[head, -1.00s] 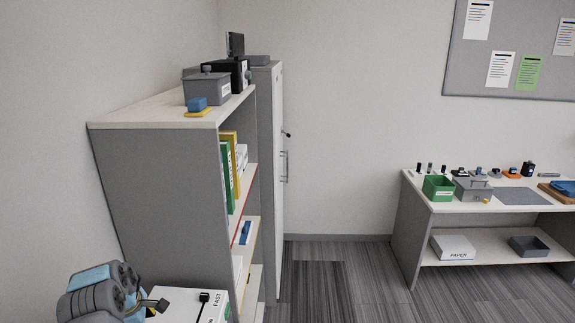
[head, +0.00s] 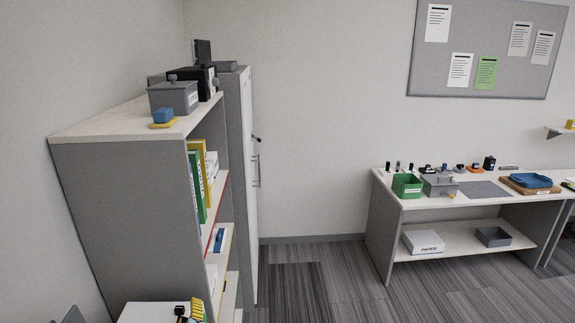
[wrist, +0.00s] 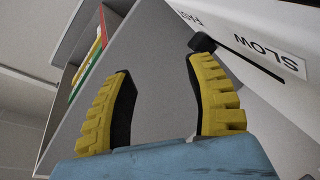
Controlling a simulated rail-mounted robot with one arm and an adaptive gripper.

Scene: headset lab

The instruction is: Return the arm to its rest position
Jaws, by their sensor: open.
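My gripper (head: 197,308) shows at the bottom edge of the head view, its yellow ridged fingers beside the white box. In the wrist view my gripper (wrist: 157,72) is open, with its two yellow and black fingers spread and nothing between them. The white box (head: 140,312) shows only in part in the head view. In the wrist view its white face (wrist: 240,30) bears the words FAST and SLOW, with a black lever (wrist: 202,42) close to the right fingertip. I cannot tell whether the finger touches the lever. Most of my arm is out of view.
A tall grey shelf unit (head: 110,200) stands at the left, with binders inside and boxes on top. A grey cabinet (head: 244,180) stands behind it. A worktable (head: 390,185) with a green bin (head: 407,186) is at the right. The floor (head: 320,290) between is clear.

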